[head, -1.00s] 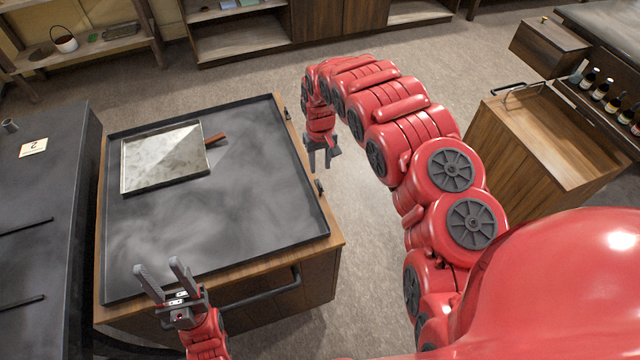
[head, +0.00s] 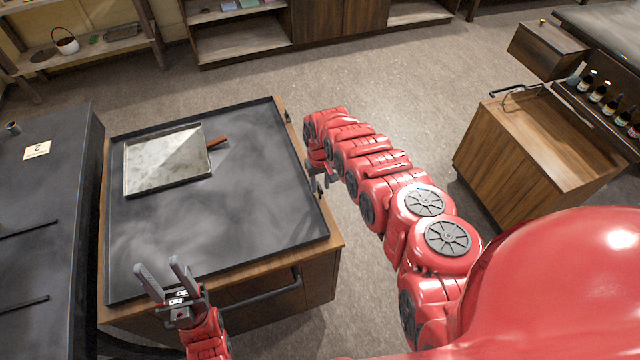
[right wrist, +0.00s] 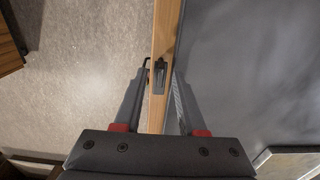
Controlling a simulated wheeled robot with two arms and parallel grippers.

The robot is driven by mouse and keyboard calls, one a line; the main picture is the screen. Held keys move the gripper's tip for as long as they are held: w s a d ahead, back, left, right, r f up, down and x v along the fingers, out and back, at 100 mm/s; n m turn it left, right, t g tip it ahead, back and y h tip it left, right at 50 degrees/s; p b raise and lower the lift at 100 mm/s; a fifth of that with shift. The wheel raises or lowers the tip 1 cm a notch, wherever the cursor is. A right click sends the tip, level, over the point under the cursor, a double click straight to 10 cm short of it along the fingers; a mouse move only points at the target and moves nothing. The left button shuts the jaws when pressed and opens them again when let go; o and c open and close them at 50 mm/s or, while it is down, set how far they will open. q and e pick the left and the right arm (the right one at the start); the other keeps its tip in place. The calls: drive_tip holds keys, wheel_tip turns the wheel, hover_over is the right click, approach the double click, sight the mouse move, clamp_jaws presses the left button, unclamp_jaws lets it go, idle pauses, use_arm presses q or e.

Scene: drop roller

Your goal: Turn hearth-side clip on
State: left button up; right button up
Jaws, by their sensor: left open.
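A small dark clip (right wrist: 159,75) sits on the wooden edge of the dark-topped cart (head: 250,235), in the right wrist view. My right gripper (right wrist: 159,70) is open, its two fingers on either side of the clip in that picture; I cannot tell whether they touch it. In the head view my right gripper (head: 319,187) is small and partly hidden by its arm, at the cart's right edge. Another dark clip (head: 287,115) shows farther back on that edge. I cannot tell which is hearth-side. My left gripper (head: 164,280) is open and empty over the cart's near left corner.
A metal tray (head: 167,180) and a brown-handled tool (head: 217,141) lie on the cart top. A dark handle bar (head: 262,290) juts from its near side. A dark cabinet (head: 45,200) stands close on the left. A wooden cabinet (head: 510,160) stands right, with floor between.

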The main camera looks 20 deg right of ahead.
clamp_jaws()
drive_tip(key=shift+n, duration=0.3)
idle(0.3)
drive_tip(key=n+b, duration=0.2)
drive_tip(key=n, duration=0.1)
drive_tip(key=shift+f, duration=0.15)
drive_tip(key=n+b, duration=0.2)
drive_tip(key=n, duration=0.3)
drive_tip(key=n+b, duration=0.1)
drive_tip(key=n, duration=0.3)
drive_tip(key=shift+s+n+b, duration=0.1)
drive_tip(key=shift+n+b, duration=0.2)
drive_tip(key=n+b, duration=0.1)
drive_tip(key=n, duration=0.3)
drive_tip(key=shift+a+n, duration=0.1)
drive_tip(key=shift+n, duration=0.2)
